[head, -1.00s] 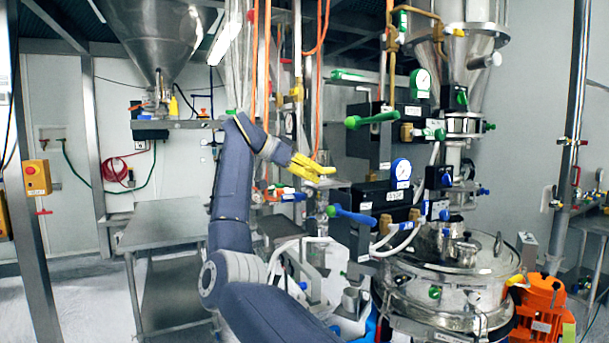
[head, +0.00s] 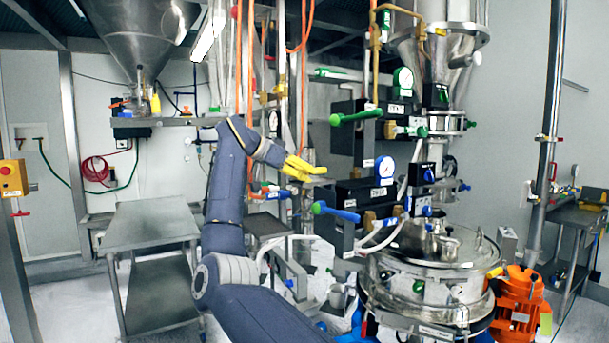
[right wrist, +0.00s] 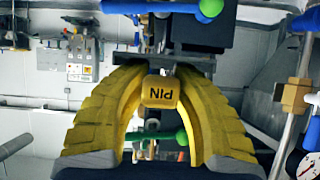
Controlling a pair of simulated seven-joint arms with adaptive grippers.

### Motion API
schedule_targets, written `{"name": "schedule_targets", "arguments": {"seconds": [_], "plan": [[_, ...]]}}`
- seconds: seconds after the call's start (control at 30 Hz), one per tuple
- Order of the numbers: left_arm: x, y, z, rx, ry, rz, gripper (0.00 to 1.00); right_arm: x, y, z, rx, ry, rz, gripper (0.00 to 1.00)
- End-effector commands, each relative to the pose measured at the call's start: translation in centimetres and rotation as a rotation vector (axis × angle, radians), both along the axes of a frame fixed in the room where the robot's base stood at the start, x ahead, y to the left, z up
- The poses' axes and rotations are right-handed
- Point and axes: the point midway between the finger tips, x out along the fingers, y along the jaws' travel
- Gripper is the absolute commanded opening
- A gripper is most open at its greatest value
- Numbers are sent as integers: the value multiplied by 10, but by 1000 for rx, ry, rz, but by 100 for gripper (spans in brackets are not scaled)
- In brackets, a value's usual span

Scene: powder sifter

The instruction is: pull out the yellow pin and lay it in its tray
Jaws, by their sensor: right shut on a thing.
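The yellow pin (right wrist: 160,91) shows in the right wrist view as a yellow block with the letters PIN, upside down in the picture. My right gripper (right wrist: 160,82) has its two ribbed yellow fingers shut on it, one on each side. A dark flat bar lies right behind the pin; I cannot tell whether the pin still sits in it. In the head view my right gripper (head: 309,168) is beside the valve stack, and its fingers hide the pin. I cannot make out the pin's tray for certain. My left gripper is not in view.
A blue-handled valve (head: 335,212) and a green-handled valve (head: 355,117) stick out near my right gripper. A steel vessel (head: 430,270) stands below right, with an orange motor (head: 520,305) beside it. A bare steel table (head: 150,225) stands at left.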

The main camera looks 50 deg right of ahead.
Motion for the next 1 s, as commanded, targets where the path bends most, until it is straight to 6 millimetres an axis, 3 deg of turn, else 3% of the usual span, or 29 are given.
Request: {"name": "schedule_targets", "arguments": {"seconds": [0.03, 0.37, 0.4, 0.6, 1.0], "plan": [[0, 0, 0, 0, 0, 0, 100, 2, 1, -11, 19, 20, 0, 0], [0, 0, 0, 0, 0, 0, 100, 2, 1, -12, 19, 20, 2, 0], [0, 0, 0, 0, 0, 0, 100, 2, 1, -12, 19, 20, 2, 29], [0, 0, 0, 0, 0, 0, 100, 3, 1, -12, 20, 20, 3, 52], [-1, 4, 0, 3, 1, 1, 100, 4, 2, -12, 21, 20, 6, 52]]}}
